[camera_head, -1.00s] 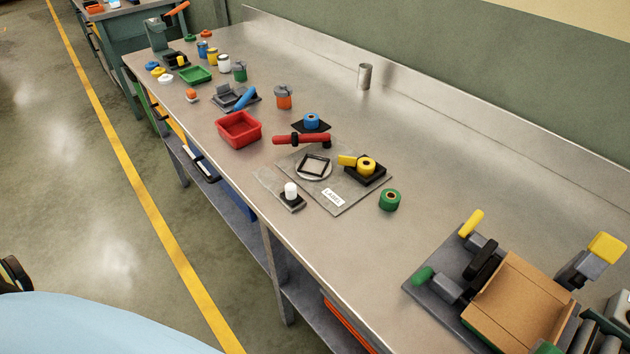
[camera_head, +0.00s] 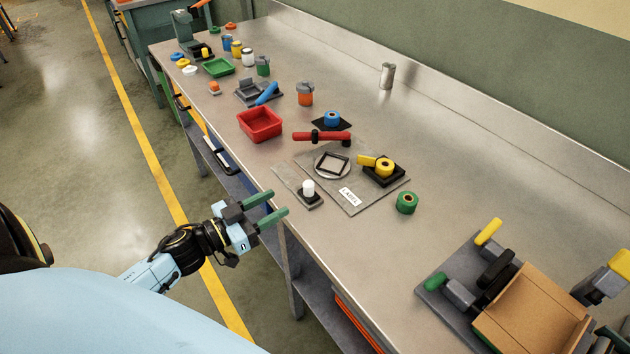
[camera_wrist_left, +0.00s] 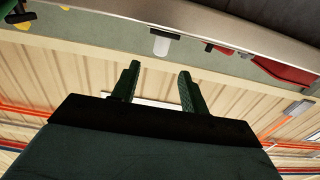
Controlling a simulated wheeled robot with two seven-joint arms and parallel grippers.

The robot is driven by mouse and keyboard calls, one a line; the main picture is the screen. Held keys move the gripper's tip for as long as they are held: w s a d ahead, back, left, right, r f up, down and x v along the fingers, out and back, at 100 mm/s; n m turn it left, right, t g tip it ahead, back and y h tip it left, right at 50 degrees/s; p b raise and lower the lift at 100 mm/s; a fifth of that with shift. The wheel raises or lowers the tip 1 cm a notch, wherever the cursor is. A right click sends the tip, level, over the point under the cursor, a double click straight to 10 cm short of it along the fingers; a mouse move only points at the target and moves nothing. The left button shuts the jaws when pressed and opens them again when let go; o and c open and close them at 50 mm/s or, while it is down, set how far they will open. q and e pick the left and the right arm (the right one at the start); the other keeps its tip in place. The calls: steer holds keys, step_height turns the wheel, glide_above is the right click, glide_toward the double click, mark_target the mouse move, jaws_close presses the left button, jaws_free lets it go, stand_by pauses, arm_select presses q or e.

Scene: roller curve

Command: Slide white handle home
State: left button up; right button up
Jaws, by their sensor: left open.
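The white handle (camera_head: 308,188) is a small upright cylinder on a dark slider block. The block sits near the front end of a narrow grey track (camera_head: 287,181) beside the metal base plate (camera_head: 372,199), close to the table's front edge. My left gripper (camera_head: 273,205) is open and empty at the table's front edge, to the left of the white handle and apart from it. In the left wrist view the white handle (camera_wrist_left: 161,45) shows beyond and between the two open green fingers (camera_wrist_left: 157,84). My right gripper is not in view.
On the plate are a round disc with a black frame (camera_head: 332,163) and a yellow roll (camera_head: 384,167). A red lever (camera_head: 322,137) lies behind. A red tray (camera_head: 260,124) stands to the left, a green roll (camera_head: 407,202) to the right.

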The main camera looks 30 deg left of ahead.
mark_target(313, 184)
arm_select(q)
steer(key=x, duration=1.2)
steer(key=shift+w, duration=0.1)
steer(key=shift+c, duration=0.2)
jaws_close()
